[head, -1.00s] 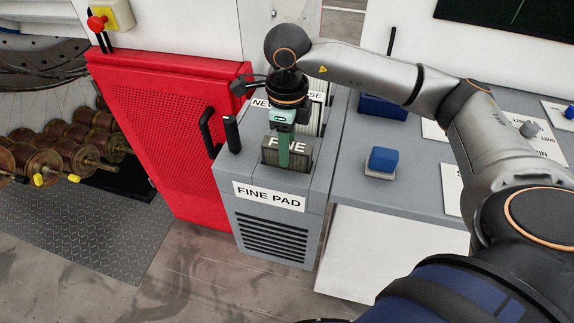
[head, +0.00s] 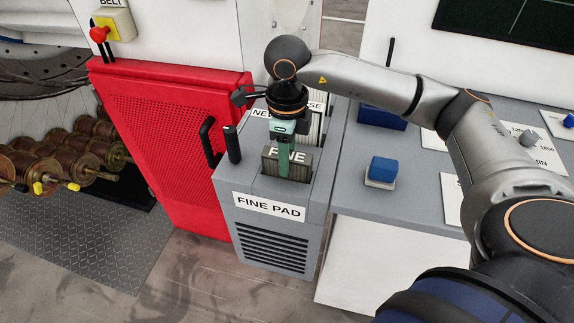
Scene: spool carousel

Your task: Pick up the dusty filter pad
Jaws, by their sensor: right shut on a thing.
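The filter pad (head: 301,164) is a grey-brown block with pleated-looking sides and the word FINE on it. It stands upright in the slot of the grey housing (head: 246,174) labelled FINE PAD, with its upper part showing and its lower part hidden. My right gripper (head: 284,172) comes down from above and is shut on the pad, its green finger covering part of the pad's face. The far finger is hidden. My left gripper is not in view.
A black upright handle (head: 232,144) stands at the housing's left, beside a red perforated door (head: 165,130). A second slot labelled NEW (head: 262,113) is behind the gripper. A blue block (head: 382,169) sits on the grey counter at right. Copper spools (head: 85,150) are at far left.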

